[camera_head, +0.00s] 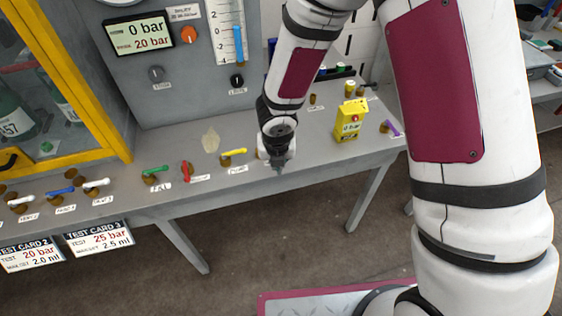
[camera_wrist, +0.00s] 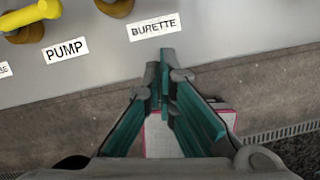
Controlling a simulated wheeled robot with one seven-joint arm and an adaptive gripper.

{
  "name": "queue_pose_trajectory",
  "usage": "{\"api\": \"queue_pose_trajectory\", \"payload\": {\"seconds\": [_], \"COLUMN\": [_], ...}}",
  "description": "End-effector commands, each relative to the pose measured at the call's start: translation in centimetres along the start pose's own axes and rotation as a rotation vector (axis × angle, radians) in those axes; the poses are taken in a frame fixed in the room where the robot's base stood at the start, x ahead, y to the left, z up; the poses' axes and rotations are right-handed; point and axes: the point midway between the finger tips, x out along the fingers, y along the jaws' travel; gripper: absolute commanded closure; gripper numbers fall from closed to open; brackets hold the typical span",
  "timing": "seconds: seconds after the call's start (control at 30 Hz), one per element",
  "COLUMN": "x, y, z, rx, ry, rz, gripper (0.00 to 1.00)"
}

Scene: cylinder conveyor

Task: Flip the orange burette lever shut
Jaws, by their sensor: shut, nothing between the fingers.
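My gripper (camera_head: 279,166) is at the front edge of the bench, pointing down. In the wrist view its two teal fingers (camera_wrist: 164,80) are together with nothing between them. The BURETTE label (camera_wrist: 153,27) lies on the bench just beyond the fingertips. A brown-orange valve base (camera_wrist: 116,6) is cut off by the top edge above that label. The orange burette lever itself cannot be made out in either view; in the head view my gripper and wrist cover that area. Its angle cannot be told.
The yellow PUMP lever (camera_head: 233,153) is just left of my gripper, with red (camera_head: 187,171) and green (camera_head: 156,170) levers further left. A yellow gauge box (camera_head: 350,121) and a purple lever (camera_head: 390,128) stand right.

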Motion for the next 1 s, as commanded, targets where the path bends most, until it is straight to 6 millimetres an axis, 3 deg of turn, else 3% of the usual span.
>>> {"api": "queue_pose_trajectory", "payload": {"seconds": [0.6,1.0], "x": [-8.8,-9.8], "y": [-0.3,-0.3], "z": [0.1,0.1], "rx": [0.003,0.001], "ry": [-0.005,-0.003], "rz": [0.001,0.001], "gripper": [1.0,1.0]}}
